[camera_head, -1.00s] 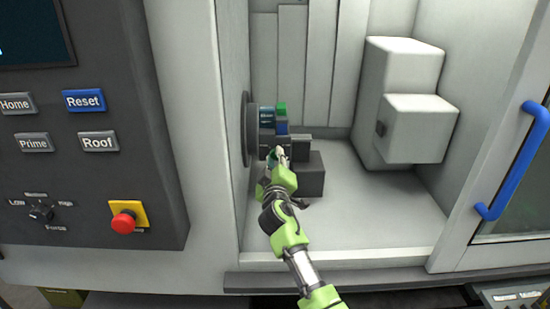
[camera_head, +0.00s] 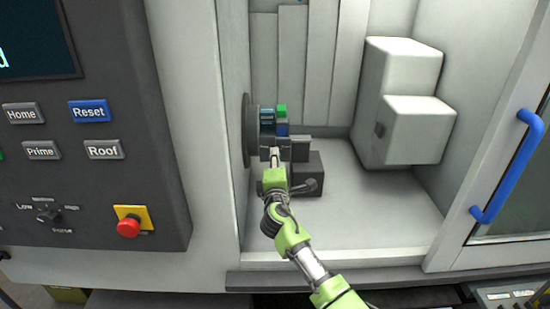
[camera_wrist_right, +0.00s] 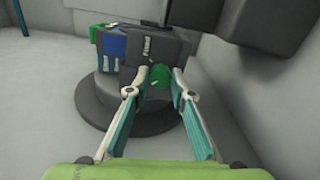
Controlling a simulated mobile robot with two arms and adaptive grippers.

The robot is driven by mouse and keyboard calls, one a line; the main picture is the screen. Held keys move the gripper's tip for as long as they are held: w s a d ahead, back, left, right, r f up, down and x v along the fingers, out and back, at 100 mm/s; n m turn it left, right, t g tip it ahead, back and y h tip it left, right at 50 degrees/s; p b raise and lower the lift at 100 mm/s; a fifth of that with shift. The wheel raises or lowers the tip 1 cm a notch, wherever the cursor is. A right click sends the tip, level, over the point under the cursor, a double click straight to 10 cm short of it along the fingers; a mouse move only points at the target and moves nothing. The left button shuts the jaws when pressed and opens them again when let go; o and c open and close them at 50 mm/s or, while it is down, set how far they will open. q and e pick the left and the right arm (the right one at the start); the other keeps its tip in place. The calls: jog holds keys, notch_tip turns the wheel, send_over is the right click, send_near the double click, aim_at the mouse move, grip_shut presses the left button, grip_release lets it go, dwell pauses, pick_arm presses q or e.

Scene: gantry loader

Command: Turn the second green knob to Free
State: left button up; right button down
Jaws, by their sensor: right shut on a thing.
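In the right wrist view, a round green knob (camera_wrist_right: 159,76) sits on the front of a dark grey block (camera_wrist_right: 153,52), which bears a small white label. My right gripper (camera_wrist_right: 158,80) is shut on this knob, with one fingertip on each side of it. In the head view my right gripper (camera_head: 276,153) reaches into the machine at the dark chuck assembly (camera_head: 249,135); the knob is hidden there. A green block (camera_head: 281,110) and a blue block (camera_head: 282,129) are on the same assembly. I cannot read the knob's setting. My left gripper is not in view.
A white boxy housing (camera_head: 405,105) stands at the right inside the chamber, with clear floor before it. A dark block (camera_head: 309,175) is close beside my right gripper. The door with a blue handle (camera_head: 510,165) is at the right; the control panel (camera_head: 90,190) is at the left.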

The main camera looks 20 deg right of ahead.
jog(key=shift+d+r+n, duration=0.15)
jog(key=shift+r+n, duration=0.15)
jog(key=shift+n, duration=0.2)
jog(key=c, duration=1.8)
grip_release()
jog(key=shift+w+f, duration=0.1)
jog(key=shift+f, duration=0.1)
jog(key=v, duration=1.2)
